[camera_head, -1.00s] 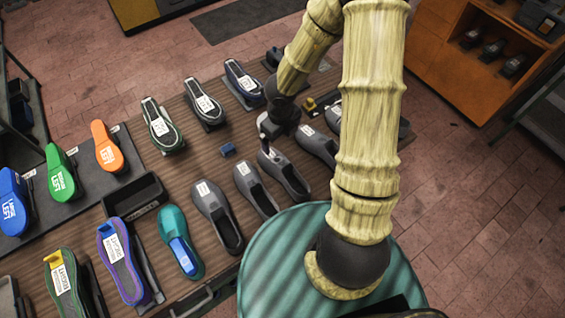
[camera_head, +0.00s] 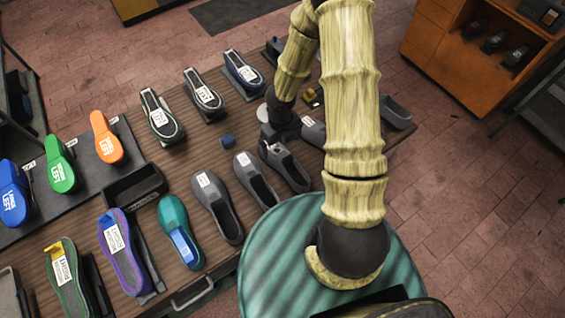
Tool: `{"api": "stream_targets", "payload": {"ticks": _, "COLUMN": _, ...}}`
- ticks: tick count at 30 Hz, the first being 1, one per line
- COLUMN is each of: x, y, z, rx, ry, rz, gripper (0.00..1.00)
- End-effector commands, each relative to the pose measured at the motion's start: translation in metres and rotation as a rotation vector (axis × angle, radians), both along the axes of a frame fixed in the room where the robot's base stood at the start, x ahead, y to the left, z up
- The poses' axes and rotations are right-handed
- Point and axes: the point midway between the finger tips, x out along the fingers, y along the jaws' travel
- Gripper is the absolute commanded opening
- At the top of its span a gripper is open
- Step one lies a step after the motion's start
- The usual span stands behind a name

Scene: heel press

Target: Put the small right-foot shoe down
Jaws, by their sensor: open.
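A grey shoe (camera_head: 286,167) lies on the wooden table under my gripper, in a row of similar grey shoes. My gripper (camera_head: 268,140) is open at the heel end of this shoe. I cannot tell whether the fingers touch it. Neighbouring grey shoes lie to the left (camera_head: 256,181) and to the upper right (camera_head: 313,132). The labels are too small to read, so I cannot tell which shoe is the small right-foot one. My arm hides part of the row.
Dark lasts with white labels (camera_head: 204,95) stand along the far side. A blue knob-like piece (camera_head: 228,141) and a black tray (camera_head: 134,187) are on the table. Coloured soles (camera_head: 107,138) lie on a grey mat at left. An orange cabinet (camera_head: 455,65) stands at upper right.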

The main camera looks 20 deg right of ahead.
Motion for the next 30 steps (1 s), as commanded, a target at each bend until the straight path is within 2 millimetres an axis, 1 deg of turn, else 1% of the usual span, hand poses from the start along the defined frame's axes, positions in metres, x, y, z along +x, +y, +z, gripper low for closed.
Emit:
{"api": "stream_targets", "payload": {"ticks": 1, "x": -0.001, "y": 0.001, "z": -0.013, "rx": -0.002, "ry": 0.002, "rz": 0.004, "gripper": 0.97}}
{"api": "stream_targets", "payload": {"ticks": 6, "x": 0.000, "y": 0.000, "z": -0.042, "rx": -0.002, "ry": 0.002, "rz": 0.003, "gripper": 0.97}}
{"api": "stream_targets", "payload": {"ticks": 7, "x": 0.000, "y": 0.000, "z": -0.046, "rx": -0.001, "ry": 0.001, "rz": 0.003, "gripper": 0.97}}
{"api": "stream_targets", "payload": {"ticks": 10, "x": 0.000, "y": 0.000, "z": -0.052, "rx": 0.000, "ry": 0.000, "rz": 0.002, "gripper": 0.97}}
{"api": "stream_targets", "payload": {"ticks": 19, "x": 0.000, "y": 0.000, "z": -0.052, "rx": 0.000, "ry": 0.000, "rz": 0.000, "gripper": 0.97}}
{"api": "stream_targets", "payload": {"ticks": 21, "x": 0.000, "y": -0.001, "z": -0.054, "rx": 0.000, "ry": 0.000, "rz": 0.000, "gripper": 0.97}}
{"api": "stream_targets", "payload": {"ticks": 23, "x": 0.000, "y": -0.002, "z": -0.059, "rx": -0.001, "ry": 0.000, "rz": 0.001, "gripper": 0.97}}
{"api": "stream_targets", "payload": {"ticks": 30, "x": 0.001, "y": -0.007, "z": -0.094, "rx": 0.000, "ry": 0.001, "rz": 0.002, "gripper": 0.97}}
